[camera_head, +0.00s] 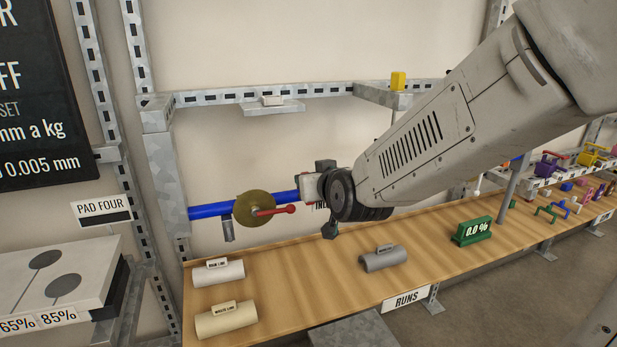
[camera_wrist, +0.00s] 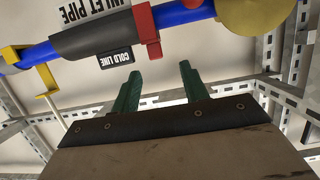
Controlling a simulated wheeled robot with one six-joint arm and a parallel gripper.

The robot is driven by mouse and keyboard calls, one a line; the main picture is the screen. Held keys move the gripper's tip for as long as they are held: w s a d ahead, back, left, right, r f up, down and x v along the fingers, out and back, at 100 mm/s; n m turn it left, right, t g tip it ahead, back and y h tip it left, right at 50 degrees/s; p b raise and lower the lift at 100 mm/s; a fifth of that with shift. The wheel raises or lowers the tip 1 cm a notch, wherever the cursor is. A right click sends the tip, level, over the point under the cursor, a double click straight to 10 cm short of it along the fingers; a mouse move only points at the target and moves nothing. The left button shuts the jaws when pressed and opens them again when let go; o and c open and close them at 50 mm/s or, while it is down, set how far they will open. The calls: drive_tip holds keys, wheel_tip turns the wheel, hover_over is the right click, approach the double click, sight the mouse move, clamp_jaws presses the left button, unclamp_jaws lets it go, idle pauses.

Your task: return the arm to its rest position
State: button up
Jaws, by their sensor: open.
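My gripper (camera_wrist: 158,82) shows in the wrist view with two green fingers apart and nothing between them. Beyond the fingertips runs a blue pipe (camera_wrist: 177,14) with a grey sleeve (camera_wrist: 90,38) tagged COLD LINE, beside a red clamp (camera_wrist: 143,30). The fingers appear apart from the sleeve and pipe. In the head view my arm (camera_head: 430,135) reaches from the upper right down to the pipe (camera_head: 210,212). My wrist covers much of the sleeve and its INLET PIPE label, and I cannot make out the fingers there.
A brass disc (camera_head: 255,209) with a red handle sits on the pipe, left of my wrist. A metal rail (camera_head: 225,98) runs behind.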

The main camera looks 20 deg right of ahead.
drive_tip(key=s+a+f+g+y, duration=0.1)
drive_tip(key=s+f+g, duration=0.7)
drive_tip(key=s, duration=0.4)
drive_tip(key=s+d+r+g, duration=0.2)
drive_tip(key=s+r, duration=0.1)
drive_tip(key=s, duration=0.6)
drive_tip(key=s+d+r+g+h, duration=0.1)
drive_tip(key=s+d+r+g, duration=0.1)
drive_tip(key=s, duration=0.8)
drive_tip(key=shift+d+r+g, duration=0.25)
drive_tip(key=shift+r+g, duration=0.35)
drive_tip(key=shift+r, duration=0.1)
drive_tip(key=shift+s+d, duration=0.1)
